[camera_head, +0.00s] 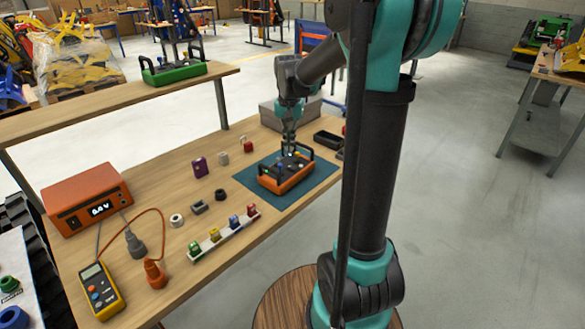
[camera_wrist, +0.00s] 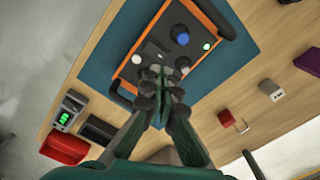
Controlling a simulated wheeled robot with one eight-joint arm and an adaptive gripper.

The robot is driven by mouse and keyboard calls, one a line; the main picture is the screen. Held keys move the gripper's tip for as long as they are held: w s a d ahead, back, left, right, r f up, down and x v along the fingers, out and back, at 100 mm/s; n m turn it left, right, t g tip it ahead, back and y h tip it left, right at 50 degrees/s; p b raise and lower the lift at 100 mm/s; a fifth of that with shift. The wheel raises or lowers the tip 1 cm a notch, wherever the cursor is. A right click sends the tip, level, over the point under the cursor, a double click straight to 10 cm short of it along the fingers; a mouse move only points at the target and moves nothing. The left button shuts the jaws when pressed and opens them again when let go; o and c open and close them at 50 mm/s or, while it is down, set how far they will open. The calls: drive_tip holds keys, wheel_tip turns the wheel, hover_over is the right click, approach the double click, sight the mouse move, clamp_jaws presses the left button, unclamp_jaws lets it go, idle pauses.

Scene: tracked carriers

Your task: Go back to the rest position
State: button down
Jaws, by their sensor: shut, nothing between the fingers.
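My gripper (camera_head: 290,138) is shut and empty. In the head view it points down just above the orange carrier (camera_head: 268,185) with black handles, which lies on a blue mat (camera_head: 318,184) on the wooden table. A blue knob and a white one show on the carrier there. Whether the fingertips touch the carrier, I cannot tell.
A rail of coloured parts (camera_head: 223,238), a multimeter (camera_head: 101,289) and an orange power supply (camera_head: 86,197) stand to the left. A shelf (camera_head: 120,102) bears a green carrier (camera_head: 174,72). A black tray (camera_head: 328,140) lies beyond the mat. Open floor lies to the right.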

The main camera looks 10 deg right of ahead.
drive_tip(key=shift+r, duration=0.15)
drive_tip(key=s+d+f+n+t, duration=0.2)
drive_tip(key=s+f, duration=0.4)
drive_tip(key=s, duration=0.5)
drive_tip(key=s+d+f+n+t, duration=0.2)
drive_tip(key=s+f, duration=0.4)
drive_tip(key=s, duration=0.5)
drive_tip(key=shift+n, duration=0.4)
